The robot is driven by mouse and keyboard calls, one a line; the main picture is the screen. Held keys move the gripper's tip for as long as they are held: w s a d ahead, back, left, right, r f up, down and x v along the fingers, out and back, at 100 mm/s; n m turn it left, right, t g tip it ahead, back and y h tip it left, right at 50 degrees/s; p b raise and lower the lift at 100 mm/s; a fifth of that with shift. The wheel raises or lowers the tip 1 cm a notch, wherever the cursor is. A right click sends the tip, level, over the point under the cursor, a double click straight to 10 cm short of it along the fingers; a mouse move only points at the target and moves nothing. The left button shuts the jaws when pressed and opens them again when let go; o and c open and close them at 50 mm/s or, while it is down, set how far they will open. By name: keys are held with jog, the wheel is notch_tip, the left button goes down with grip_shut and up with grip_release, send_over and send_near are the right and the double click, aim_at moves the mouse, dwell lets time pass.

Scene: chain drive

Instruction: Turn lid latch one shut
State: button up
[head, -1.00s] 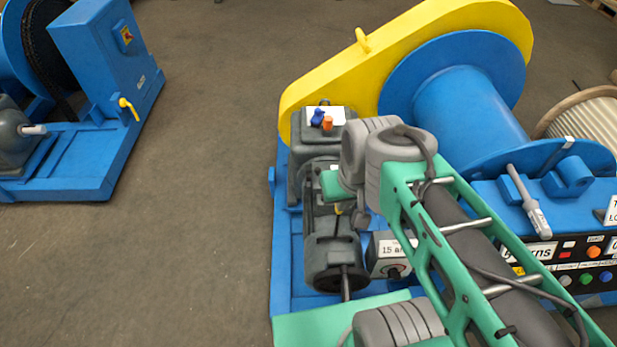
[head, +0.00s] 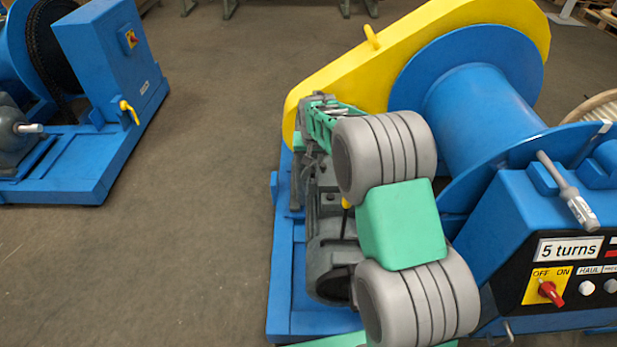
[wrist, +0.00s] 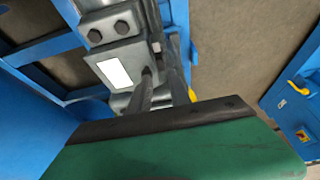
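The yellow chain cover (head: 330,88) slopes down to the left in the head view, with a small yellow handle (head: 372,37) on its upper edge. I cannot tell for sure which part is lid latch one. A small yellow piece (head: 346,203) shows beside my arm above the motor; a yellow tip also shows in the wrist view (wrist: 192,95). In the wrist view my gripper (wrist: 160,75) shows as dark bars beyond a green body, over a grey box with a white label (wrist: 115,70). Whether it grips anything is unclear.
The blue drum (head: 475,100) and control panel (head: 550,265) with its red switch stand to the right. A grey motor (head: 330,265) lies below my arm. Another blue machine (head: 105,60) with a yellow lever (head: 128,110) stands left across clear floor.

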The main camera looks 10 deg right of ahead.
aim_at(312, 169)
jog(key=x, duration=0.7)
jog(key=shift+w+a+f+b, duration=0.15)
jog(key=shift+b, duration=0.15)
jog(key=shift+c, duration=0.3)
grip_shut()
